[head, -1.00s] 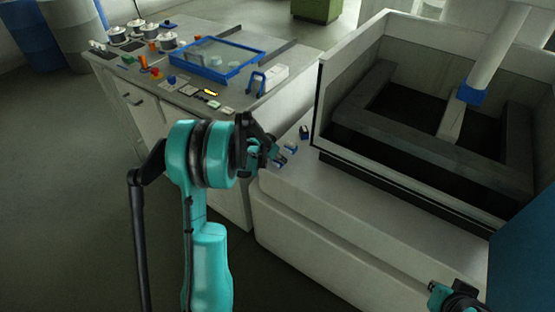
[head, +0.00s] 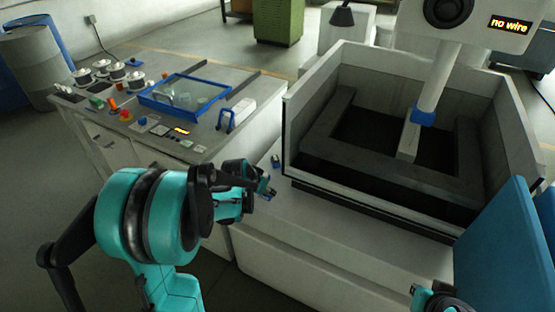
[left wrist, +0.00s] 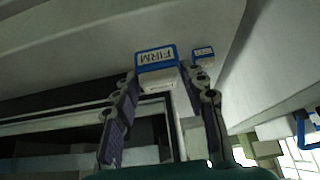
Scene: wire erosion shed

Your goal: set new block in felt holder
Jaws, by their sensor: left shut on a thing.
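My left gripper (head: 264,187) is low over the pale ledge in front of the tank. In the left wrist view its fingers (left wrist: 163,98) are shut on a pale block with a blue-edged face (left wrist: 156,57) that reads FIRM upside down. A smaller-looking blue-edged piece (left wrist: 203,53) is just to the right; its label is too small to read. In the head view a small blue piece (head: 276,161) stands on the ledge beyond the gripper. My right gripper (head: 430,297) shows only partly at the bottom edge. I cannot make out a felt holder.
The open tank (head: 385,215) with its grey inner frame (head: 335,150) stands right of my left gripper. A machine head above shows "no wire" (head: 510,24).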

